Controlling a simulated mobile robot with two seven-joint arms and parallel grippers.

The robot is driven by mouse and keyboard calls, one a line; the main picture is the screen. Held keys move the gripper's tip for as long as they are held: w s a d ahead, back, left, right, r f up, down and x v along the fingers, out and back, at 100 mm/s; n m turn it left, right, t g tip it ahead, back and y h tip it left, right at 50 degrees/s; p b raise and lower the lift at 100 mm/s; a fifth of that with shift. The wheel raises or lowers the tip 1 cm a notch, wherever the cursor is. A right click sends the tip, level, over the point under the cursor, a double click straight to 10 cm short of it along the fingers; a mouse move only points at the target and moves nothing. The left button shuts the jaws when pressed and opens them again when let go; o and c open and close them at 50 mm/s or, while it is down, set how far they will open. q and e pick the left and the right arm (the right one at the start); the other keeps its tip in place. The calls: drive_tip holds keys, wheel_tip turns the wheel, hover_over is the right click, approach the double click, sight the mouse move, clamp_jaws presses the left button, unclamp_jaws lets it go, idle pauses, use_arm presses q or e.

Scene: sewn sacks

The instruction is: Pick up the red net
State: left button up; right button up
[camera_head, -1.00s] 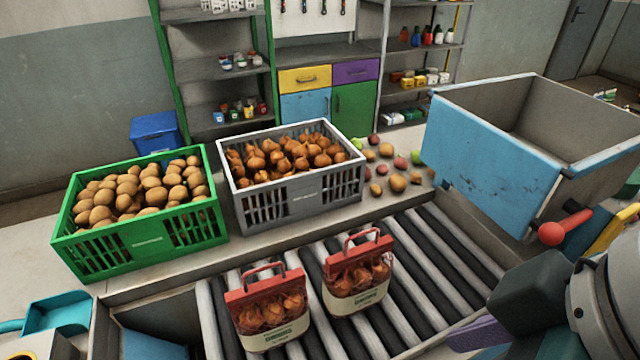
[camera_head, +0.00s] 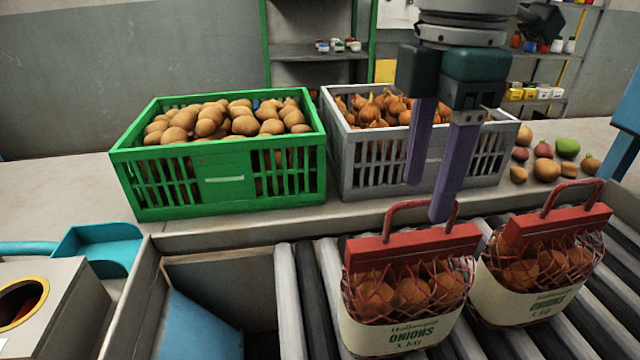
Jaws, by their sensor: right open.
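Two red net bags of onions with red handles and cream labels stand upright on the roller conveyor. The left red net (camera_head: 408,292) is at the bottom middle, and the right red net (camera_head: 540,262) stands beside it. My right gripper (camera_head: 428,200) points down with two purple fingers, open and empty. Its fingertips are just above and behind the left net's handle in the picture, in front of the grey crate. Whether a finger touches the handle, I cannot tell. My left gripper is not in view.
A green crate of potatoes (camera_head: 222,198) and a grey crate of onions (camera_head: 358,174) stand behind the conveyor (camera_head: 288,300). Loose produce (camera_head: 546,170) lies at the right. A blue scoop (camera_head: 98,246) and a grey box with a round opening (camera_head: 40,310) are at the left.

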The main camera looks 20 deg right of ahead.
sight(417, 237)
drive_tip(key=f, duration=0.4)
drive_tip(key=f+p, duration=0.1)
drive_tip(key=f, duration=0.1)
drive_tip(key=shift+s+a, duration=0.15)
drive_tip(key=shift+s, duration=0.2)
drive_tip(key=shift+c, duration=0.2)
clamp_jaws()
drive_tip(key=shift+w+r, duration=0.1)
idle(0.7)
